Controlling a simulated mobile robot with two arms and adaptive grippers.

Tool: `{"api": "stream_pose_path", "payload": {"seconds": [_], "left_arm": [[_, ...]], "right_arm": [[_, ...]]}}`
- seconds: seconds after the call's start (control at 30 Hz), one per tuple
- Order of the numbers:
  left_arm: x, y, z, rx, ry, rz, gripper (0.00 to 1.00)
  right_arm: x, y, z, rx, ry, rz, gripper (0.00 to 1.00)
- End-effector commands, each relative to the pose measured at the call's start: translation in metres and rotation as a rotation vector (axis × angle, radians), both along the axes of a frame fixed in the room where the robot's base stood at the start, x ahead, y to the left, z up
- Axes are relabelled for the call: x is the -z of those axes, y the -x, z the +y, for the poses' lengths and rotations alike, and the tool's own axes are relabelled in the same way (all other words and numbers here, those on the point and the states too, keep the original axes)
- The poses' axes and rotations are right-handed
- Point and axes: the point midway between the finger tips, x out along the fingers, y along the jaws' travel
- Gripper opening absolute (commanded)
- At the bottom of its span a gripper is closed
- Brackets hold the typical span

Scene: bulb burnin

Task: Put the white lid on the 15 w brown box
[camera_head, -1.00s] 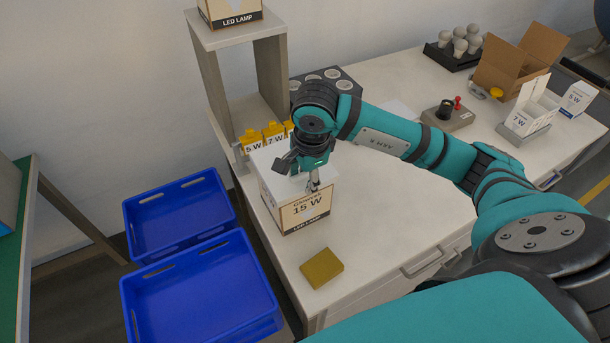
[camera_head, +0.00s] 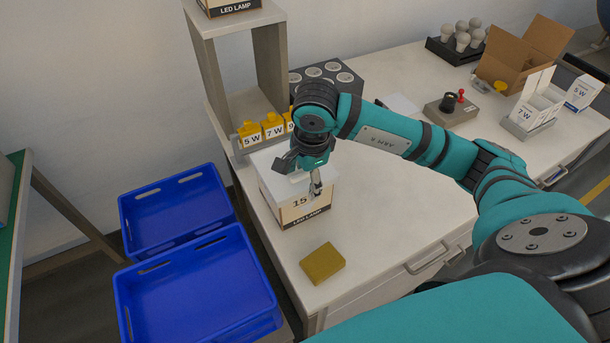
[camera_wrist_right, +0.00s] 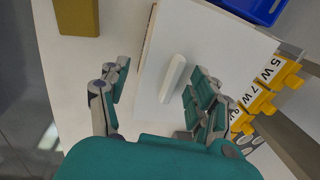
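The 15 W brown box (camera_head: 291,214) stands on the near left part of the white bench, under my right gripper (camera_head: 307,180). The white lid (camera_head: 268,165) lies over the top of the box, and its white side comes down over the upper part of the label face. In the right wrist view the lid (camera_wrist_right: 205,42) shows its bar handle (camera_wrist_right: 174,76). My right gripper (camera_wrist_right: 155,102) is open there, with a finger on each side of the handle and gaps between. The gripper and wrist hide part of the lid in the head view. My left gripper is not in view.
A yellow-brown block (camera_head: 322,262) lies near the bench's front edge. Two blue crates (camera_head: 197,290) stand left of the bench. A shelf (camera_head: 273,75) and yellow-tabbed labels (camera_head: 262,134) are behind the box. An open carton (camera_head: 512,62) is at the far right.

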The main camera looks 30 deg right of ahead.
Motion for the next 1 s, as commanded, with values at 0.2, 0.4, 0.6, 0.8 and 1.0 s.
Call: {"api": "stream_pose_path", "payload": {"seconds": [0.2, 0.4, 0.6, 0.8, 1.0], "left_arm": [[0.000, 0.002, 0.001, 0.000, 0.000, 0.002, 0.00], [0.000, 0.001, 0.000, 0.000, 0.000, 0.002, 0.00], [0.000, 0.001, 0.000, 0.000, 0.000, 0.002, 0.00], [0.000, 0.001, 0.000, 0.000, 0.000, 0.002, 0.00], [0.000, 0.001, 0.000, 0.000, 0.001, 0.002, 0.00]], "right_arm": [[-0.002, 0.000, 0.000, 0.000, 0.000, -0.001, 0.63], [-0.030, 0.003, 0.000, -0.001, 0.000, -0.006, 0.63], [-0.073, 0.010, 0.001, 0.000, -0.001, -0.007, 0.63], [-0.106, 0.016, 0.001, 0.000, -0.001, -0.004, 0.63], [-0.118, 0.019, 0.001, 0.000, 0.000, -0.001, 0.63]]}}
